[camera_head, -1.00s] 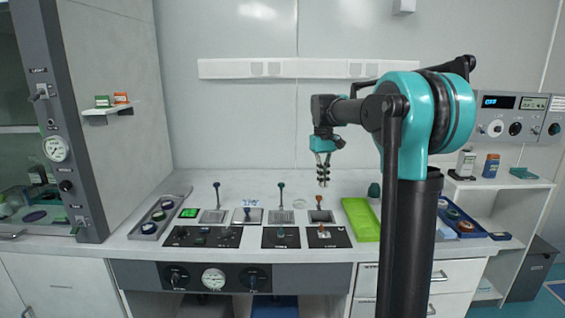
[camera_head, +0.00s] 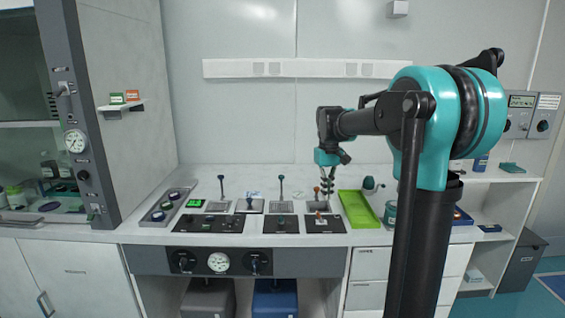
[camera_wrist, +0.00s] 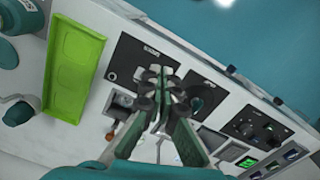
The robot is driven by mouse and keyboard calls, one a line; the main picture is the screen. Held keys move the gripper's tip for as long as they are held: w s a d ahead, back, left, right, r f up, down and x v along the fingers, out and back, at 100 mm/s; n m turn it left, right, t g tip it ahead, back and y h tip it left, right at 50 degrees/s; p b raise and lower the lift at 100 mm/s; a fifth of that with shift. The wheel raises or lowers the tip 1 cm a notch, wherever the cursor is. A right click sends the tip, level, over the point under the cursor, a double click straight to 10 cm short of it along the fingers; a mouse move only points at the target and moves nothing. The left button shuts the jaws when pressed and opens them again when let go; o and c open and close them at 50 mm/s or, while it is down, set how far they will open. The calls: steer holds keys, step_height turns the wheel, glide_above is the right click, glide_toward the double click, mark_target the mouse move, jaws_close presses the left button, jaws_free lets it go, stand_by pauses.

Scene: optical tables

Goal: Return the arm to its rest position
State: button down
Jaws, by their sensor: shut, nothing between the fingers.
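My arm (camera_head: 445,120) reaches leftward over the bench from the right side of the head view, bent at the elbow. In the wrist view the shut gripper (camera_wrist: 162,78) is in front of a black control panel (camera_wrist: 138,62). The image does not show clearly how far the fingertips are above the bench, or whether they touch the lever.
A bright green tray (camera_head: 357,209) lies right of the gripper. Several levers and black panels (camera_head: 208,223) line the bench (camera_head: 185,185). A grey cabinet (camera_head: 90,130) stands at the left. A shelf unit (camera_head: 500,200) is at the right. Above the bench is open space.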

steer(key=s+d+f+m+t, duration=0.1)
steer(key=s+d+f+t, duration=0.1)
steer(key=s+f, duration=0.8)
steer(key=s+d+f+m+t, duration=0.2)
steer(key=s+f, duration=0.8)
steer(key=s, duration=0.5)
steer(key=shift+s+f+t, duration=0.15)
steer(key=shift+f+t, duration=0.15)
steer(key=shift+f, duration=0.1)
